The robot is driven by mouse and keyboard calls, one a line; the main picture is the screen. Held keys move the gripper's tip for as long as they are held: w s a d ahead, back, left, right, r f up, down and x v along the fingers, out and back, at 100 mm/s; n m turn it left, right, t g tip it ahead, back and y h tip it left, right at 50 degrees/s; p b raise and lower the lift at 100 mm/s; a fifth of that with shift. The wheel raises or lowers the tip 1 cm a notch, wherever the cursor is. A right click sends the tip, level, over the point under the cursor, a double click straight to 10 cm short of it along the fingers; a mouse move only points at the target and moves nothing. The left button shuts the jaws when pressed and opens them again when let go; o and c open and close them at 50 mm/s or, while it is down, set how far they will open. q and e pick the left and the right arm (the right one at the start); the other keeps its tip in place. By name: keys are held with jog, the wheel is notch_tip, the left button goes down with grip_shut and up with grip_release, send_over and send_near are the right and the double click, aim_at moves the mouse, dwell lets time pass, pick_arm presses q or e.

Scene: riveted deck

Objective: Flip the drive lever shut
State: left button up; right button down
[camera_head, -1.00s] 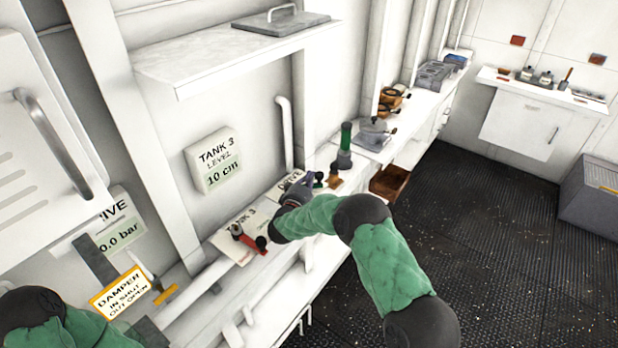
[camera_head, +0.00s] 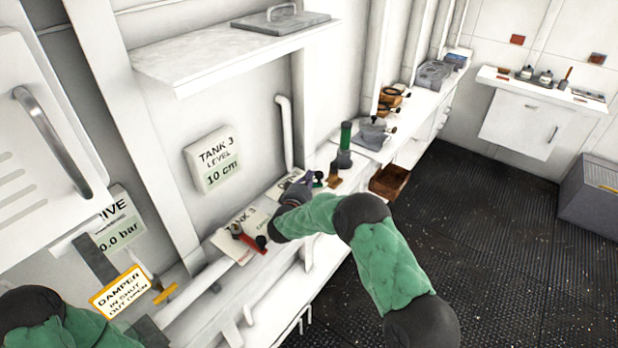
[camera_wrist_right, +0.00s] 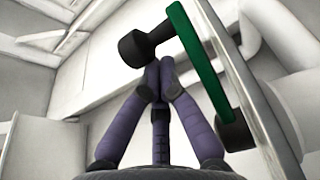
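A green lever (camera_wrist_right: 200,65) with a black knob (camera_wrist_right: 135,48) stands close in front of my right gripper in the right wrist view. It also shows small in the head view (camera_head: 318,179), beside the gripper. Its label cannot be read, so I cannot tell whether it is the drive lever. My right gripper (camera_head: 298,190) is over the shelf, its fingers closed together. In the wrist view its fingertips (camera_wrist_right: 159,82) meet just below the knob; whether they touch it is unclear. Nothing shows between them. My left arm is at bottom left, its gripper out of view.
A DAMPER sign (camera_head: 120,291) and a partly hidden gauge reading 0.0 bar (camera_head: 118,222) are at left. A green-handled upright (camera_head: 345,140) stands beyond my right gripper. Dark floor (camera_head: 480,240) is open at right.

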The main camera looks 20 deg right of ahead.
jog(key=shift+d+r, duration=0.1)
jog(key=shift+r, duration=0.1)
notch_tip(320, 180, up, 10)
jog(key=shift+f, duration=0.2)
dwell(0.4)
